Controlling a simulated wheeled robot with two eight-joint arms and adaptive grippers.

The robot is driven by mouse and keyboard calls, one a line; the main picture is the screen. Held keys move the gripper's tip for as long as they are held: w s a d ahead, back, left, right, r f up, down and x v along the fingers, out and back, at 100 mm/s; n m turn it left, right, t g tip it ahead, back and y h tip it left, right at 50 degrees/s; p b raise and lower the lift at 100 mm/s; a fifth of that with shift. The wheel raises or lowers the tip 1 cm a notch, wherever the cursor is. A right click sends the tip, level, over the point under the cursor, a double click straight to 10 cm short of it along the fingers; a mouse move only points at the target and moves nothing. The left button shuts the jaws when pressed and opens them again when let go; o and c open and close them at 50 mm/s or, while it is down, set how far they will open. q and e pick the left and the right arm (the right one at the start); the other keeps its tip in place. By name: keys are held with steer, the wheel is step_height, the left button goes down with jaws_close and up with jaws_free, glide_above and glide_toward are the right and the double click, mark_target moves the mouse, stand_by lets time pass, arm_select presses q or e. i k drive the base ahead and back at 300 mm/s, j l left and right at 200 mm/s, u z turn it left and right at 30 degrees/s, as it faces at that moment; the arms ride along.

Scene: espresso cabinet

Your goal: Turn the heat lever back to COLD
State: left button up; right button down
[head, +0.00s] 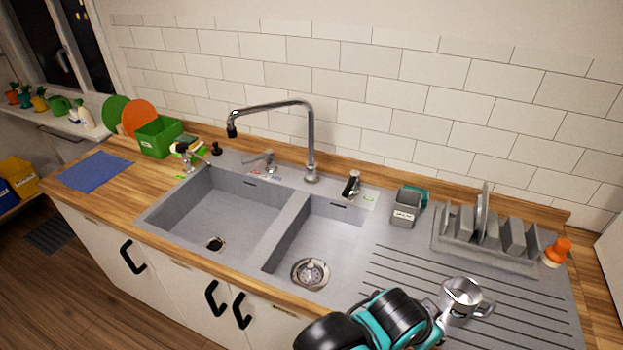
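A small chrome lever (263,160) stands on the sink's back ledge, left of the tall faucet (311,150). A label with small red and blue marks lies in front of it, so it looks like the heat lever. The lettering and its exact setting are too small to read. My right arm comes in from the bottom, and its silver gripper end (466,300) is over the ribbed drainboard, far to the right of the lever and touching nothing I can make out. Its fingers are not clear enough to judge. My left gripper is out of view.
A black-topped control (351,184) stands right of the faucet, and another small fitting (188,157) stands at the left. A grey holder (404,208) and a dish rack (485,240) stand at the right. A green bin (158,137) is at the left. Both basins are empty.

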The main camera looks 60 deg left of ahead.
mark_target(270, 154)
steer(key=u, duration=1.75)
